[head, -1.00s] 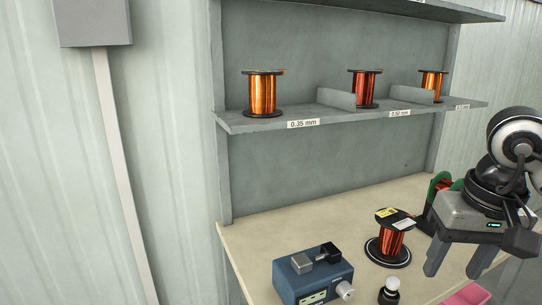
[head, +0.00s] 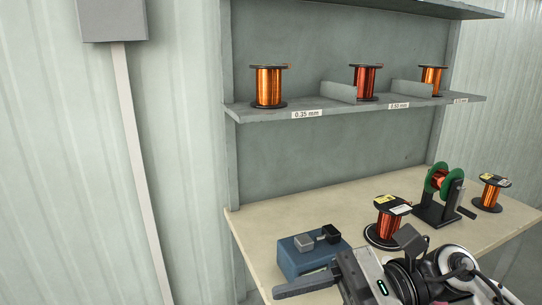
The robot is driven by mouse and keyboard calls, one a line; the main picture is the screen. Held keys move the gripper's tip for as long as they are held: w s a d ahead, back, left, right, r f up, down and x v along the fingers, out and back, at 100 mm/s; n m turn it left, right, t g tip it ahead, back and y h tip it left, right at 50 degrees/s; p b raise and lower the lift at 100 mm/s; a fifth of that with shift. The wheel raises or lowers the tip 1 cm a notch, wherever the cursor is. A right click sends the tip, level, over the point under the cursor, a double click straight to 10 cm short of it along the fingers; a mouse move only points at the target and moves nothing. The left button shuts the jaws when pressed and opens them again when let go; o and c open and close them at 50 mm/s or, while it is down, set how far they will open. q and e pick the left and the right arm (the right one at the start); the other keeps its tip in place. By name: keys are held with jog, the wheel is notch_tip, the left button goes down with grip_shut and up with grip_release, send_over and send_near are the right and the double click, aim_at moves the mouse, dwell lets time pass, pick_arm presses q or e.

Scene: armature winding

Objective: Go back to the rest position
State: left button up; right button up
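My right gripper (head: 306,284) is at the bottom of the head view, above the near part of the workbench (head: 262,235). It is turned with one grey finger pointing left, in front of the blue device (head: 297,262). I see no second finger clearly, so its opening cannot be told. Nothing shows in it. My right arm hides part of the bench front. My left gripper is not in view.
A copper spool (head: 387,228) stands just behind my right gripper. A green-flanged winding stand (head: 440,192) and another spool (head: 490,192) are farther right. The shelf (head: 262,114) above holds an orange spool (head: 268,87), a red spool (head: 365,82) and another orange spool (head: 431,80).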

jog(key=w+r+m+t+y, duration=0.1)
jog(key=w+m+t+y, duration=0.15)
jog(key=m+t, duration=0.45)
jog(key=w+r+m+t+y, duration=0.1)
jog(key=w+m+t+y, duration=0.2)
jog(key=m, duration=0.9)
jog(key=w+d+f+m+t+h, duration=0.1)
jog(key=d+f+m+t+h, duration=0.35)
jog(key=m, duration=0.65)
jog(key=w+d+f+m+t+h, duration=0.2)
jog(key=f+m+t+h, duration=0.3)
jog(key=m+t+h, duration=0.45)
jog(key=s+d+f+m+g+h, duration=0.1)
jog(key=s+f+m+g+h, duration=0.1)
jog(key=s+f+m+g, duration=0.3)
jog(key=s+d+f+m+g+h, duration=0.2)
jog(key=s+f+m+g, duration=0.2)
jog(key=f+m, duration=0.9)
notch_tip(320, 180, down, 3)
jog(key=shift+s+d+f+g+h, duration=0.15)
jog(key=shift+s+d+g+h, duration=0.2)
jog(key=shift+s, duration=0.8)
